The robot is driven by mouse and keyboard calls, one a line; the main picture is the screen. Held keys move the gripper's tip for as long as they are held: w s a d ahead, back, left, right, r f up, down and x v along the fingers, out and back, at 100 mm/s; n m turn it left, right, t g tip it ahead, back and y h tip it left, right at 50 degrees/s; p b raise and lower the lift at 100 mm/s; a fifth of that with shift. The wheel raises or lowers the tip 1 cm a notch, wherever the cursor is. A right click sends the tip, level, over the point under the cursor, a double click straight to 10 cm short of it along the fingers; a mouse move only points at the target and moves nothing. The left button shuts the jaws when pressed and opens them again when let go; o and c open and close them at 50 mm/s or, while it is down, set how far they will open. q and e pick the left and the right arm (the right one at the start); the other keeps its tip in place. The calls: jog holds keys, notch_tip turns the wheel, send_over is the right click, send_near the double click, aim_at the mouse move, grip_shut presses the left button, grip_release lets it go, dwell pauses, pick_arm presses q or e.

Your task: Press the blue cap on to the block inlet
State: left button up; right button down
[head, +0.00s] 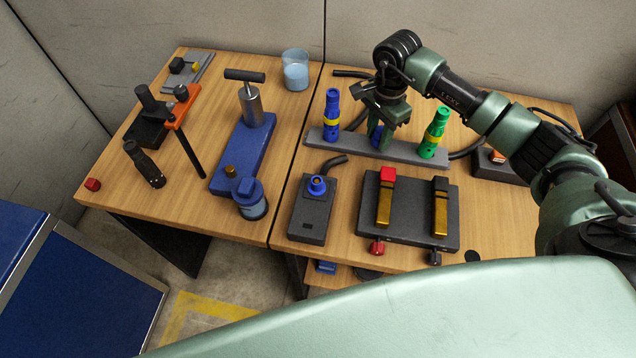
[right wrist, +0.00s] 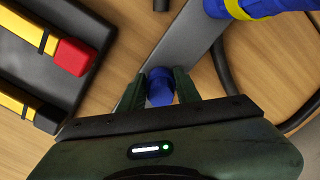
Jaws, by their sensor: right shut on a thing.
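My right gripper (head: 380,130) is over the grey rail, between the blue and green connectors, with its fingers pointing down. It is shut on the blue cap (right wrist: 160,88), which sits between the fingertips in the right wrist view. In the head view the cap is mostly hidden behind the fingers. I cannot tell whether it still touches the rail. The dark grey block (head: 308,218) stands in front of the rail to the left, with its round blue inlet (head: 317,186) facing up and a black hose at its back. My left gripper is not in view.
The grey rail (head: 400,152) carries a blue connector (head: 332,115) and a green connector (head: 434,133), both with yellow bands. A dark terminal board (head: 410,217) lies right of the block. A blue-based hand pump (head: 240,155) stands on the left table. Black hoses run behind the rail.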

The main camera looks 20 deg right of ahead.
jog(key=shift+r+p, duration=0.6)
jog(key=shift+r, duration=0.65)
jog(key=shift+r+p, duration=1.3)
jog(key=shift+r, duration=1.05)
